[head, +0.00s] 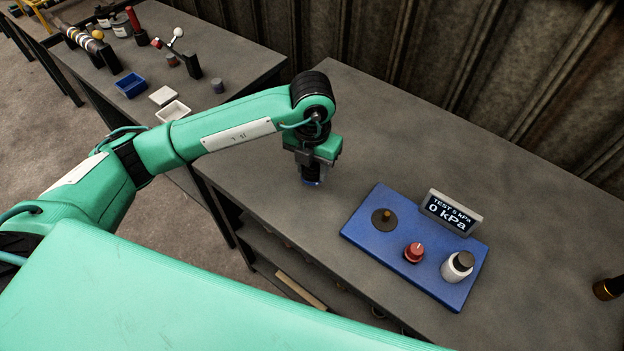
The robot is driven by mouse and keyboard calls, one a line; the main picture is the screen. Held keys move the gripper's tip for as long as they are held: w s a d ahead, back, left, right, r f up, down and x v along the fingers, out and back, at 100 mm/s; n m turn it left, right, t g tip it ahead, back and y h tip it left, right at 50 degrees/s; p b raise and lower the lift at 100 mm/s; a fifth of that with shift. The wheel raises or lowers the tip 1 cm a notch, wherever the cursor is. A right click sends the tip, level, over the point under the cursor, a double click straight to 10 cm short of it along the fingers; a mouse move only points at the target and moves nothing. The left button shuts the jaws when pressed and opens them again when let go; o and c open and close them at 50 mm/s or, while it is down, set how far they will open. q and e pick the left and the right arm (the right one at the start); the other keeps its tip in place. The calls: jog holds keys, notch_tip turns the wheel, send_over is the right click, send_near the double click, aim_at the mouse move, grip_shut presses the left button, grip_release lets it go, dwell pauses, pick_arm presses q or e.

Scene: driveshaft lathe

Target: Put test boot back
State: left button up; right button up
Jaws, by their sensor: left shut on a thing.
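My left gripper (314,168) points down over the left part of the grey workbench. It is shut on a small dark piece with a blue lower edge (312,182), mostly hidden by the fingers. This may be the test boot, but I cannot tell for sure, nor whether it touches the bench. My right gripper is out of view.
A second bench (225,55) at the upper left holds a blue tray (131,85), white trays (172,111), a small bluish cylinder (218,85) and shaft parts. A dark cylinder with a brass ring (608,288) lies at the right edge. A corrugated wall stands behind.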

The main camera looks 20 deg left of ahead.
aim_at(312, 193)
pick_arm(q)
jog(key=shift+f, duration=1.25)
notch_tip(312, 193, down, 3)
jog(key=shift+f+p, duration=0.2)
jog(key=shift+p, duration=0.3)
jog(key=shift+f, duration=0.3)
jog(key=shift+f+b, duration=0.25)
jog(key=shift+b, duration=0.05)
jog(key=o, duration=1.1)
jog(key=shift+r, duration=0.1)
jog(key=shift+c, duration=0.2)
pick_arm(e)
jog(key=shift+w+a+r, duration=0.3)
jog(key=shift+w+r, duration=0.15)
